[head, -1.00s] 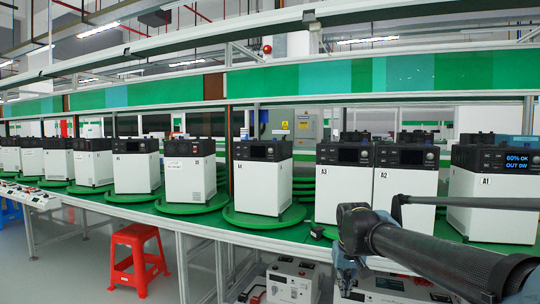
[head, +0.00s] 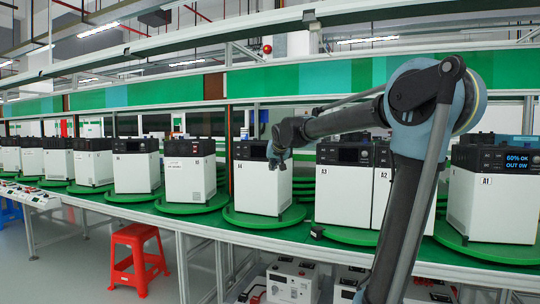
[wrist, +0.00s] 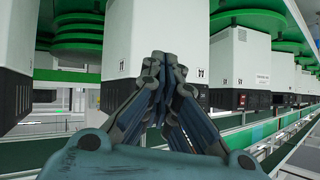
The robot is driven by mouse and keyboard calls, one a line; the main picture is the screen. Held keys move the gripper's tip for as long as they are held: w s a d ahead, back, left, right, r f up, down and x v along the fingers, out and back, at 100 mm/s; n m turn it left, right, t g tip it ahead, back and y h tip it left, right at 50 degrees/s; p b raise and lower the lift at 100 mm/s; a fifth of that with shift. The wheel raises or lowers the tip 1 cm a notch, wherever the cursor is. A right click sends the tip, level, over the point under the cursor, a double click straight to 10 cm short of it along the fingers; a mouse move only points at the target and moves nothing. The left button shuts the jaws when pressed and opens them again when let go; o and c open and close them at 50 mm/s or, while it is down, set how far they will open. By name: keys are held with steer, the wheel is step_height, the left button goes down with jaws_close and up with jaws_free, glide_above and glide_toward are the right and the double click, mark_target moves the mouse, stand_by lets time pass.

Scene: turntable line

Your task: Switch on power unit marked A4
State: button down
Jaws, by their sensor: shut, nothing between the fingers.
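The power unit marked A4 (head: 256,188) is a white box with a black top panel, standing upright on a green turntable (head: 262,218) in the middle of the head view. Its screen shows no lit text, and the right part of its panel is hidden behind my gripper (head: 275,158). My gripper is shut and empty, just in front of the unit's upper right front. In the wrist view, which is upside down, the shut fingertips (wrist: 167,60) overlap the white front of A4 (wrist: 150,30) near its label. I cannot tell whether they touch it.
Unit A1 (head: 488,205) on the right has a lit blue screen reading 60% OK, OUT 0W. Units A3 (head: 340,196) and A2 (head: 379,190) stand close together right of A4. A5 (head: 190,180) stands to the left.

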steer(key=w+a+r+t+y, duration=0.1)
steer(key=w+a+r, duration=0.2)
steer(key=w+a, duration=0.1)
steer(key=shift+a+r, duration=0.25)
steer(key=shift+a, duration=0.65)
steer(key=shift+d, duration=0.1)
steer(key=w+d, duration=0.3)
steer(key=w, duration=0.5)
steer(key=shift+w+d, duration=0.2)
steer(key=shift+w, duration=0.5)
stand_by(1.6)
steer(key=shift+s, duration=0.15)
steer(key=shift+s+a, duration=0.3)
steer(key=shift+s, duration=0.3)
stand_by(0.3)
